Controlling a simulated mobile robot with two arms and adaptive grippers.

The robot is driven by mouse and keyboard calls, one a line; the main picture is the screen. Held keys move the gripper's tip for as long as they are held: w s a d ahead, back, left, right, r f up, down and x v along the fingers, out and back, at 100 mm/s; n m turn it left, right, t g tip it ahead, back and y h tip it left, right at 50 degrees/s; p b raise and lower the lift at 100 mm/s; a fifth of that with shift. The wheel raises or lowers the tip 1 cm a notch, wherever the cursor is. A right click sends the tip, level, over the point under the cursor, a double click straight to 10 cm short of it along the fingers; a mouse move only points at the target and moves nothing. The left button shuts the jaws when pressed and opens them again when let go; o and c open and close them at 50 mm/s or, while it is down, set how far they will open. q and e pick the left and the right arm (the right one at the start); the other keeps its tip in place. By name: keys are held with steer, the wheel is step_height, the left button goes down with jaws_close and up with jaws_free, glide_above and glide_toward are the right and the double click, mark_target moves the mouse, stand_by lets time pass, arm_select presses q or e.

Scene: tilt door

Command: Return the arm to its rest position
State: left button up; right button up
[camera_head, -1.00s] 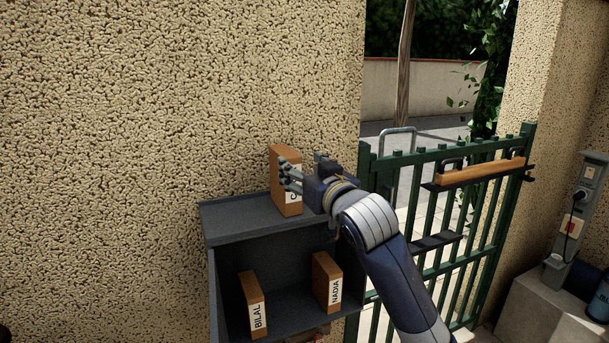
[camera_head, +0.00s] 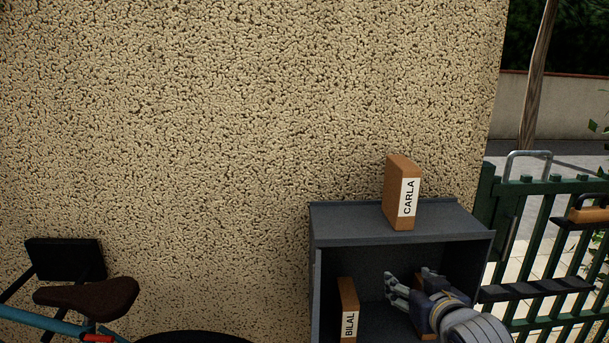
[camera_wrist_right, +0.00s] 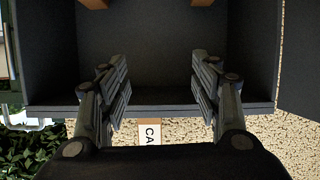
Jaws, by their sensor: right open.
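My right gripper (camera_head: 410,284) is in front of the open grey cabinet (camera_head: 345,230), low on the right in the head view. Its fingers point left and are spread apart. In the right wrist view the gripper (camera_wrist_right: 160,82) is open, with nothing between its fingers and the cabinet interior behind. The CARLA box (camera_head: 399,194) stands upright on the cabinet top, clear of the gripper; part of its label (camera_wrist_right: 150,133) shows in the wrist view. My left gripper is not in view.
The BILAL box (camera_head: 347,306) stands inside the cabinet. Another brown box there is mostly hidden behind my right gripper. A green gate (camera_head: 541,288) is on the right. A bicycle saddle (camera_head: 88,294) is at the lower left, before the textured wall (camera_head: 220,150).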

steer(key=s+a+f+g, duration=0.2)
steer(key=s+f+g, duration=0.3)
steer(key=s+f, duration=1.2)
steer(key=s+f+n+g, duration=0.1)
steer(key=s+f+g, duration=0.3)
steer(key=s, duration=0.5)
steer(key=s+f+g, duration=0.1)
steer(key=s+f, duration=0.5)
steer(key=s, duration=0.3)
step_height(320, 180, down, 28)
steer(key=s+f+g+b, duration=0.1)
steer(key=g+b, duration=0.1)
steer(key=s+d+f+b, duration=0.1)
steer(key=s+d+f, duration=0.2)
steer(key=s+f, duration=1.3)
steer(key=shift+s+g, duration=0.35)
steer(key=shift+g, duration=0.05)
